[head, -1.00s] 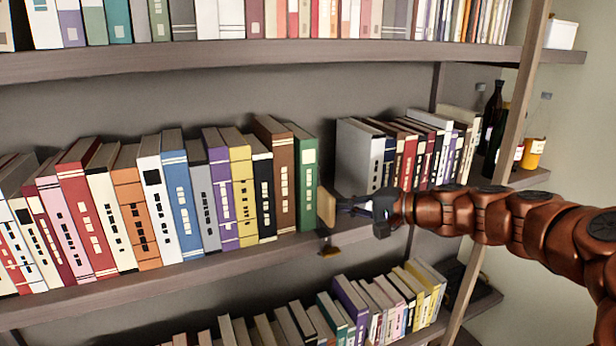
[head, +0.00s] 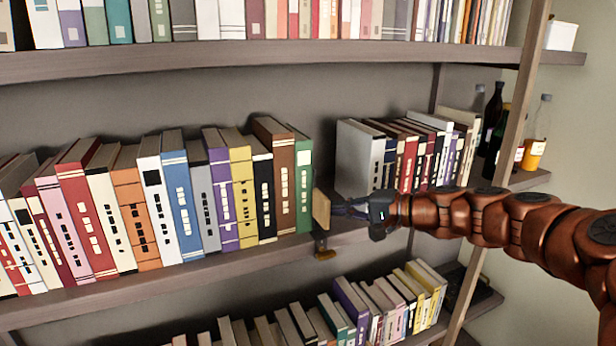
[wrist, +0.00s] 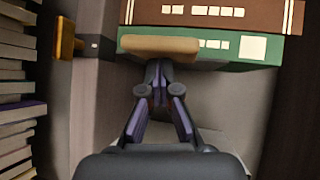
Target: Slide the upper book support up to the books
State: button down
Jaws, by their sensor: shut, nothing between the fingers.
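The upper book support is a pale wooden plate (head: 321,210) at the right end of the left row of books, with a brass-coloured bracket (head: 323,250) at the shelf's front edge. The plate stands right beside the green book (head: 304,185), with no clear gap in the head view. In the wrist view the plate (wrist: 160,46) overlaps the green book (wrist: 262,50), and the bracket (wrist: 65,40) is to its left. My gripper (head: 340,209) is shut and empty, its fingertips (wrist: 158,70) at the plate's right face, apparently touching it.
A second group of books (head: 360,160) stands behind my gripper on the same shelf (head: 180,272). Shelves with books lie above and below. A wooden upright (head: 515,110) and bottles (head: 537,140) are at the right.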

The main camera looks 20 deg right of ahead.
jog(key=shift+d+b, duration=0.3)
jog(key=shift+d, duration=1.65)
jog(key=shift+s, duration=0.1)
jog(key=v, duration=1.2)
jog(key=s+a+f+n+g, duration=0.25)
jog(key=a+g, duration=0.25)
jog(key=a, duration=0.7)
jog(key=s+a+f+n+g, duration=0.1)
jog(key=a+f+n+g, duration=0.3)
jog(key=a, duration=0.8)
jog(key=s+a+f+n+g+h+p, duration=0.1)
jog(key=s+a+f+n+g+h, duration=0.2)
jog(key=s+a+f, duration=0.4)
jog(key=s+d+f+g+h, duration=0.1)
jog(key=s+d+f+h, duration=0.1)
jog(key=s, duration=0.4)
jog(key=s+d+f+g+h, duration=0.1)
jog(key=s+d+f+h, duration=0.2)
jog(key=s+d+h, duration=0.1)
jog(key=shift+s+n+p, duration=0.3)
jog(key=shift+s+n, duration=0.15)
jog(key=shift+s, duration=0.4)
